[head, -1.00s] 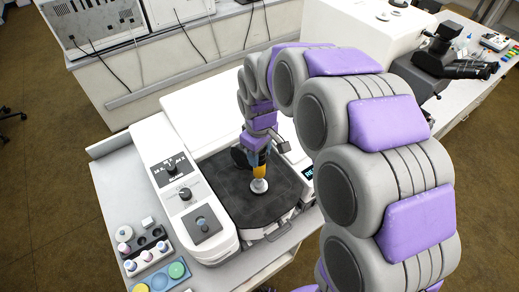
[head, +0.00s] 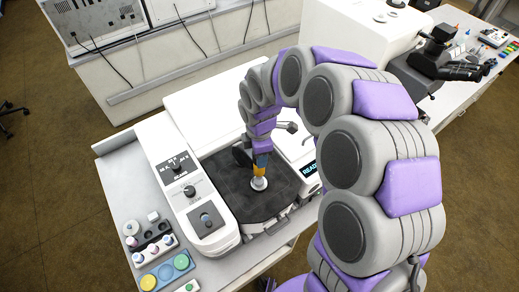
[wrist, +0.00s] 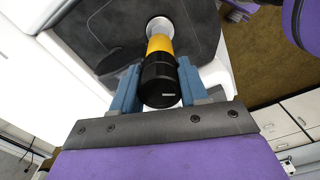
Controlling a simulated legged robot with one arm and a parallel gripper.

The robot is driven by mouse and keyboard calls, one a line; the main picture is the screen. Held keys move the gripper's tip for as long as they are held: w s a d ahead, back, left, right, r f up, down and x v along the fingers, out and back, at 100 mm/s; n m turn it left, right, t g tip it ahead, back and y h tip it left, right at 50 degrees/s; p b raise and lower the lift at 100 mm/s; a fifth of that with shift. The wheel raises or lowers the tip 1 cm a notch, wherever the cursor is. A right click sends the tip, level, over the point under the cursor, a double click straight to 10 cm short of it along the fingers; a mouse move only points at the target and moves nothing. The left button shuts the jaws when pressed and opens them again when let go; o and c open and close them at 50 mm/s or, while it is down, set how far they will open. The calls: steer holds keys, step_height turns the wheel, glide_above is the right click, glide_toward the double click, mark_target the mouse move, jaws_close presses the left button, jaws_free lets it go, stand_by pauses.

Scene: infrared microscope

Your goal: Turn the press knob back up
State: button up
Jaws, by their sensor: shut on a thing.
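The press knob is a black cylinder (wrist: 160,78) with a yellow band and a white foot below it. In the head view its yellow part (head: 262,173) stands upright over the dark press plate (head: 230,172). My gripper (wrist: 155,92) has its blue fingers on both sides of the black part and is shut on it. In the head view my gripper (head: 261,158) comes down from above, and it hides the top of the knob.
A control panel (head: 185,190) with dials and a small joystick lies left of the plate. A READY display (head: 308,169) is to its right. Vial racks and coloured discs (head: 166,270) sit at front left. A microscope (head: 445,60) stands at back right.

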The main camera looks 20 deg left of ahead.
steer(key=n+p, duration=0.3)
steer(key=n, duration=0.2)
steer(key=shift+w+n, duration=0.1)
steer(key=shift+n, duration=0.2)
stand_by(0.4)
steer(key=o, duration=1.1)
steer(key=shift+a, duration=0.2)
steer(key=shift+c, duration=0.2)
steer(key=shift+r, duration=0.25)
step_height(320, 180, up, 17)
steer(key=shift+f+b, duration=0.15)
steer(key=shift+b, duration=0.15)
